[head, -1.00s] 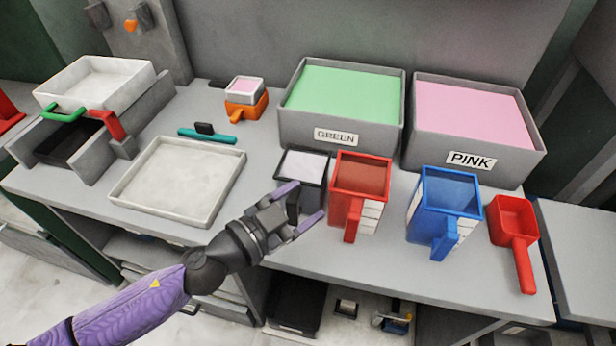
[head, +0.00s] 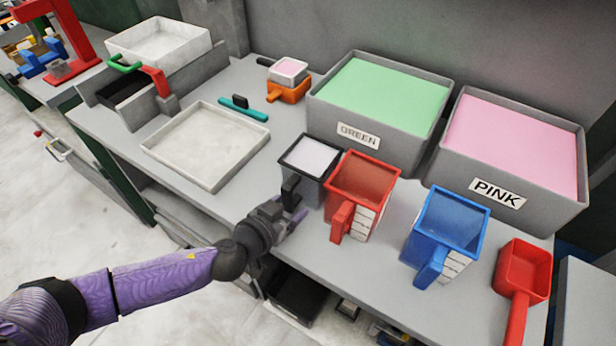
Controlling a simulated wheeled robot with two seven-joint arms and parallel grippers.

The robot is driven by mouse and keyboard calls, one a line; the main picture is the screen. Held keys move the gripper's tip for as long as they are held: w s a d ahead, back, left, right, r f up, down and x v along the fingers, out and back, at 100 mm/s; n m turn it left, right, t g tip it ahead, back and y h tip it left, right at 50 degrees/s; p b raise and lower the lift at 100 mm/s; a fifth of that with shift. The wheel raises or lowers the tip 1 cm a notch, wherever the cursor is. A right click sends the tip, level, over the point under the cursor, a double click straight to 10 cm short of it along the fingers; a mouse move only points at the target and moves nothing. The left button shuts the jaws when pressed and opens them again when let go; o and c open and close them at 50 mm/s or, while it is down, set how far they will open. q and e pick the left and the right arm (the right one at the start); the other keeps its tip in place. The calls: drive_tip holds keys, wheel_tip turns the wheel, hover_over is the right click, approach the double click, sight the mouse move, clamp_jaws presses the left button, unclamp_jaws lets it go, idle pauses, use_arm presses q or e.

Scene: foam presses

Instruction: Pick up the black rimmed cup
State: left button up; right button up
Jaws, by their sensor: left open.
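The black rimmed cup (head: 309,158) stands upright on the grey table, left of the red cup (head: 364,182), with pale white material inside. Its black handle (head: 290,190) points toward the front of the table. My left gripper (head: 290,209) is open at the handle, near the front table edge, with its purple fingers close to the handle. I cannot tell whether the fingers touch it. The cup's lower part is partly hidden by the handle and gripper. My right gripper is not in view.
A blue cup (head: 447,229) and red scoop (head: 523,270) stand to the right. Bins of green (head: 390,148) and pink (head: 490,218) material stand behind. Bare table lies between tray and cup.

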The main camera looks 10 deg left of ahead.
use_arm(q)
drive_tip(key=shift+w+d+f, duration=0.15)
drive_tip(key=shift+w+f, duration=0.15)
drive_tip(key=shift+w, duration=0.2)
clamp_jaws()
drive_tip(key=shift+r, duration=0.15)
wheel_tip(320, 180, up, 18)
drive_tip(key=p, duration=0.8)
drive_tip(key=shift+p, duration=0.35)
